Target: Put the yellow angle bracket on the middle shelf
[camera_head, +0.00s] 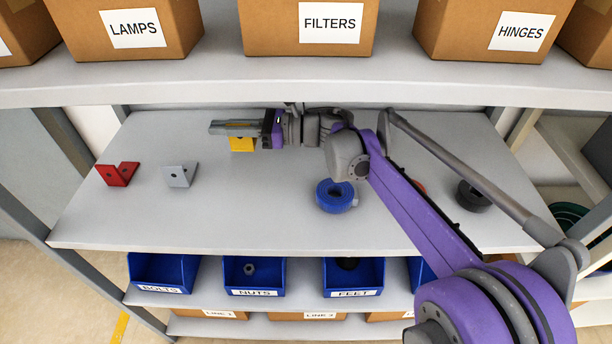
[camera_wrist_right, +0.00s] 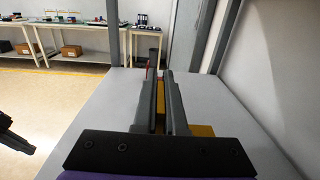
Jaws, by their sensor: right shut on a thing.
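The yellow angle bracket (camera_head: 242,145) shows just below my right gripper (camera_head: 233,128), at the back left of the middle shelf (camera_head: 250,225). The gripper lies level, points left and is shut on the bracket. In the right wrist view, yellow parts of the bracket (camera_wrist_right: 201,130) show between and beside the two dark fingers (camera_wrist_right: 160,88). The fingers hide much of it. I cannot tell whether its underside touches the shelf.
A red bracket (camera_head: 118,174) and a grey bracket (camera_head: 180,175) stand to the left. A blue ring-shaped part (camera_head: 336,196) and a dark round part (camera_head: 473,196) lie to the right. Labelled boxes fill the upper shelf (camera_head: 220,83). Blue bins (camera_head: 253,276) sit below. The middle front is clear.

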